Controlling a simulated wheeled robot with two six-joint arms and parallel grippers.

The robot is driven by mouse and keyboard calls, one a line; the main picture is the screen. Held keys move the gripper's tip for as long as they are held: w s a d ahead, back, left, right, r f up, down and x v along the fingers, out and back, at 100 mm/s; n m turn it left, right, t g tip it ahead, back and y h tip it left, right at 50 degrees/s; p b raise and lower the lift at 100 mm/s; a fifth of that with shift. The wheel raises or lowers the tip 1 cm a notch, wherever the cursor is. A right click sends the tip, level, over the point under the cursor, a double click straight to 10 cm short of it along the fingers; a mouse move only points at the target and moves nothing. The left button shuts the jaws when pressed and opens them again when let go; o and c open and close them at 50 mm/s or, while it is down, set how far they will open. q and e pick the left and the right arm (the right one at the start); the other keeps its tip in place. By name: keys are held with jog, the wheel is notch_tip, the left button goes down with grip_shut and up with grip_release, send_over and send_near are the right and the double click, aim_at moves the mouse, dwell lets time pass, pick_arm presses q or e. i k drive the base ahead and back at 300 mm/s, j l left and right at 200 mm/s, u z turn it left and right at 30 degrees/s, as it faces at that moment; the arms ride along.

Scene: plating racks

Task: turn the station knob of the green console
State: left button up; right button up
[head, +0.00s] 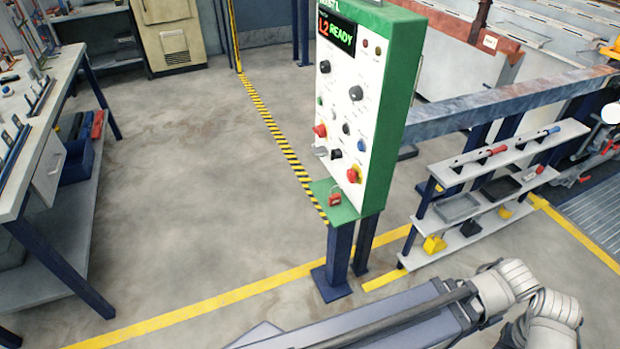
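The green console (399,100) stands on dark blue posts in the middle of the head view, its white panel (374,65) facing left. Its screen (337,36) reads "L2 READY". Black knobs sit on the panel: an upper left one (325,67), an upper right one (356,93) and a lower one (336,154). Their labels are too small to read, so I cannot tell which is the station knob. Red buttons (320,131) and a red padlock-like piece (335,199) are lower down. Neither of my grippers is in view; my arm links show at the bottom right.
A workbench (60,110) is at the left. Open floor (200,170) lies between bench and console, with yellow floor lines.

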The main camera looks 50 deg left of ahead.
aim_at(324, 67)
jog(key=u, duration=1.45)
